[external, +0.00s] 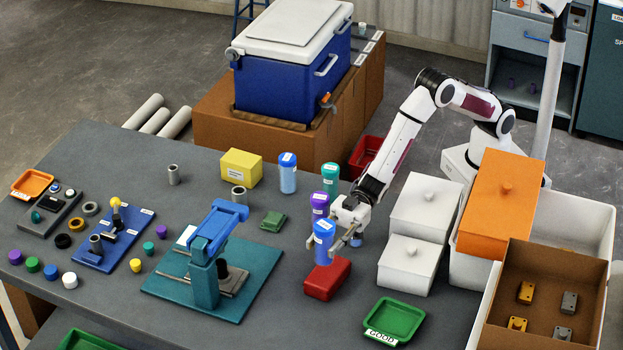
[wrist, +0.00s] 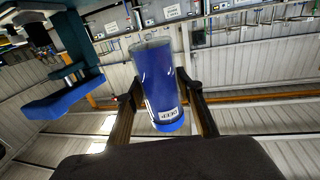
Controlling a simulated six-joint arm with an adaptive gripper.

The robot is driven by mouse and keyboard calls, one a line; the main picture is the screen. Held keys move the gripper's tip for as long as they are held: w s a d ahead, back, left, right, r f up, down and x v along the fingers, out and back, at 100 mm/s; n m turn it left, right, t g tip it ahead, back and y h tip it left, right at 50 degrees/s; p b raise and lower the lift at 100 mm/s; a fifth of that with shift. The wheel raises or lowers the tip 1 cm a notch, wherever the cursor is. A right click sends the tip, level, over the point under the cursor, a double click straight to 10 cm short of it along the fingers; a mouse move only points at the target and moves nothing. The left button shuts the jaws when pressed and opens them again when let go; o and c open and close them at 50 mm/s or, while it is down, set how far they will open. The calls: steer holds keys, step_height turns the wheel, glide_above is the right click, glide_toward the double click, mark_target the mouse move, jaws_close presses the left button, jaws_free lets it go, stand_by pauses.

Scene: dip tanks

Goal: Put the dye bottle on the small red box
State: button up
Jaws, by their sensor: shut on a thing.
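The dye bottle in my gripper is blue with a white label (external: 323,238); it also shows in the wrist view (wrist: 158,85) between my two fingers. My gripper (external: 337,240) is shut on this bottle. The bottle looks about upright in the external view. The small red box (external: 327,282) lies on the grey table directly below the bottle. The bottle's lower end overlaps the box's top in the picture; I cannot tell whether they touch. The red box is not seen in the wrist view.
Purple (external: 319,204), teal (external: 330,178) and light blue (external: 288,174) bottles stand behind. White lidded boxes (external: 408,265) are close on the right. A green tray (external: 394,320) marked GOOD is in front right. A blue-and-teal fixture (external: 205,282) stands left.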

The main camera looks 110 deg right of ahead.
mark_target(324, 260)
steer(key=shift+f, duration=1.1)
steer(key=shift+f, duration=1.9)
steer(key=shift+f, duration=0.15)
steer(key=o, duration=1.3)
steer(key=shift+v, duration=1.35)
steer(key=shift+s+r, duration=0.15)
steer(key=shift+r, duration=3.45)
